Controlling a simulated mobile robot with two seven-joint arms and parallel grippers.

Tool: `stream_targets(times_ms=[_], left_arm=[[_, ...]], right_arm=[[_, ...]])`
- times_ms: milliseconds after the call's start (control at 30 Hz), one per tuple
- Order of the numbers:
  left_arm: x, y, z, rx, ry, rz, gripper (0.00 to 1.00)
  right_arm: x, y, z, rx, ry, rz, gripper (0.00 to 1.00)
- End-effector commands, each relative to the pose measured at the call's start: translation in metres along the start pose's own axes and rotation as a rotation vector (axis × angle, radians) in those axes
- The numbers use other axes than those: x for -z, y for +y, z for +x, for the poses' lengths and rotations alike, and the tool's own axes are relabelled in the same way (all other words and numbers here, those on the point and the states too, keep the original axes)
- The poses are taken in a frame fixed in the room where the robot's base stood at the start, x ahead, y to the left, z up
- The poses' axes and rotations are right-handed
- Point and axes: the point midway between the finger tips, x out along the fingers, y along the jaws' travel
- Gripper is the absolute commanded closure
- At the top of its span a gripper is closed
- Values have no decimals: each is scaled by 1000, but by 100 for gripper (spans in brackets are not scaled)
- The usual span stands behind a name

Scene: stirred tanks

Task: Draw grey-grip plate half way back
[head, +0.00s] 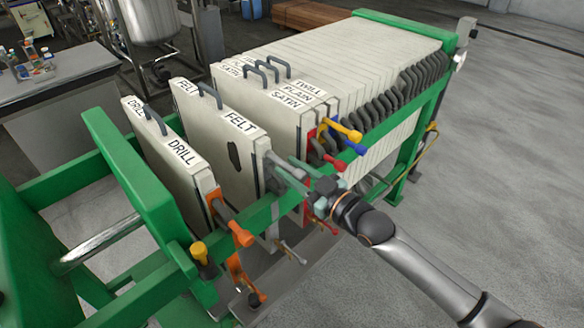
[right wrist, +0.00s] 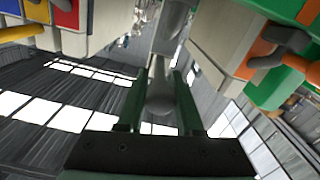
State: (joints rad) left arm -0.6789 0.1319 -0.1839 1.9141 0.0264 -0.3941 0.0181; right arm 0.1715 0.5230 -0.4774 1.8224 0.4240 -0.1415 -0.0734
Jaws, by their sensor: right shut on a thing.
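The grey-grip plate (head: 228,150) is a pale upright slab labelled FELT, with a dark patch on its face. It stands apart from both neighbours, with a gap on each side. Its grey grip (head: 286,166) sticks out over the green side rail; it also shows in the right wrist view (right wrist: 160,97). My right gripper (head: 308,184) is shut on this grey grip, its green fingers (right wrist: 160,105) on either side of it. My left gripper is not in view.
A DRILL plate (head: 165,160) with an orange grip (head: 232,225) stands to the left, near the green end plate (head: 135,180). Right of FELT are SATIN (head: 275,125), PLAIN and TWILL plates with red, blue and yellow grips. The green rail (head: 262,214) runs below the grips.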

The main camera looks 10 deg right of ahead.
Motion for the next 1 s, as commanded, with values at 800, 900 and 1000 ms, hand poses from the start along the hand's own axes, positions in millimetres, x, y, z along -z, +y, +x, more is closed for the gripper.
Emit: stream_targets(times_ms=[800, 900, 1000], left_arm=[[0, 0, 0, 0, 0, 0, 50], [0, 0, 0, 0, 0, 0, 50], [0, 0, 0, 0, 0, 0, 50]], right_arm=[[0, -1, 0, 1, -1, 0, 36], [0, 0, 0, 1, -1, 0, 36], [-1, 0, -3, 0, -1, 0, 36]])
